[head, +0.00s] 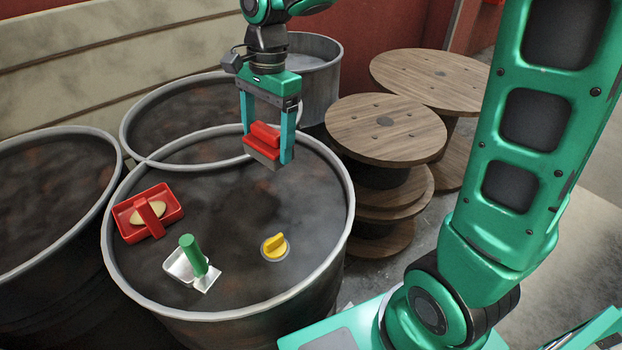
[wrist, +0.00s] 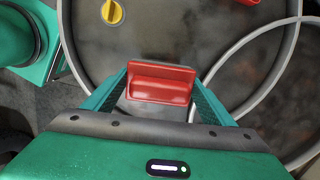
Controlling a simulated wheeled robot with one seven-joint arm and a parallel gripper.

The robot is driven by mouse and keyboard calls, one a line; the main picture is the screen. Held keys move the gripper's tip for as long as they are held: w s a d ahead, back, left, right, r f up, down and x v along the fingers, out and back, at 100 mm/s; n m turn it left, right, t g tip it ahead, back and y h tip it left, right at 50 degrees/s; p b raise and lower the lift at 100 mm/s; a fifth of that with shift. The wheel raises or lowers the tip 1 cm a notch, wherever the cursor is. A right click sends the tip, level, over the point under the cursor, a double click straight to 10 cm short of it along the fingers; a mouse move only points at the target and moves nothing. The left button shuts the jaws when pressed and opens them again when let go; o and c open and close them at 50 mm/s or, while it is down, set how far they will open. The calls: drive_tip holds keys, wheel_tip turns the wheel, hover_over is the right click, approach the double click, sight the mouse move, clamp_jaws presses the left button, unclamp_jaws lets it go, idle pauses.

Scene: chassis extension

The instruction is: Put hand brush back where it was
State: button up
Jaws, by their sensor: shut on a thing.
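My gripper (head: 267,150) is shut on a red, block-shaped thing with a raised grip, which I take to be the hand brush (head: 263,137). It hangs in the air over the far right part of the front barrel's top (head: 225,235), clear of the surface. The lower front of the brush looks greyish. In the wrist view the brush (wrist: 160,82) sits between both fingers of my gripper (wrist: 160,90). Its underside is hidden there.
On the front barrel stand a red tray (head: 127,222) with a beige oval and red bar, a pale scoop-like tray (head: 180,267) with a green handle (head: 193,255), and a yellow knob (head: 275,246). Wooden spools (head: 385,128) stand at right. The barrel's middle is clear.

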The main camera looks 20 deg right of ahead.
sight(265, 152)
drive_tip(key=s, duration=0.1)
drive_tip(key=s+a+m, duration=0.1)
drive_tip(key=s, duration=0.1)
drive_tip(key=shift+s+a+r+m, duration=0.15)
drive_tip(key=shift+a+r+m, duration=0.05)
drive_tip(key=shift+m, duration=0.1)
drive_tip(key=w+d+f, duration=0.1)
drive_tip(key=d+f, duration=0.1)
drive_tip(key=d, duration=0.1)
drive_tip(key=w+d+f, duration=0.1)
drive_tip(key=d+f, duration=0.1)
drive_tip(key=d, duration=0.2)
drive_tip(key=w+d+f, duration=0.1)
drive_tip(key=d+f, duration=0.1)
drive_tip(key=d, duration=0.2)
drive_tip(key=shift+f, duration=2.45)
drive_tip(key=shift+f, duration=0.1)
drive_tip(key=o, duration=1.2)
